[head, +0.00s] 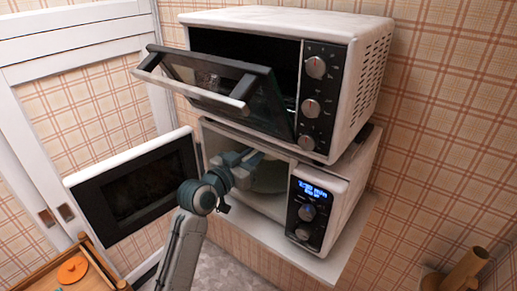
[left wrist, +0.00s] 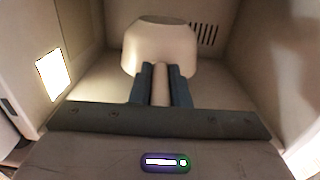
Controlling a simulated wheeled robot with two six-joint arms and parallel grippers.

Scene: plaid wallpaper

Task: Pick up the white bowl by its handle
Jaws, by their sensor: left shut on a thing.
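The white bowl (left wrist: 160,45) stands inside the lower microwave (head: 255,180), and its handle (left wrist: 160,88) points toward my left wrist camera. My left gripper (left wrist: 161,76) is shut on the handle, with one dark finger on each side of it. In the head view my left arm reaches through the open microwave doorway, and the left gripper (head: 248,160) is inside the cavity. The bowl cannot be made out clearly in the head view. My right gripper is in neither view.
The lower microwave's door (head: 135,190) stands open to the left. Above it, a toaster oven (head: 270,22) has its glass door (head: 215,85) tilted down, overhanging the microwave opening. A control panel (head: 308,210) borders the opening on the right. The cavity walls are close around the bowl.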

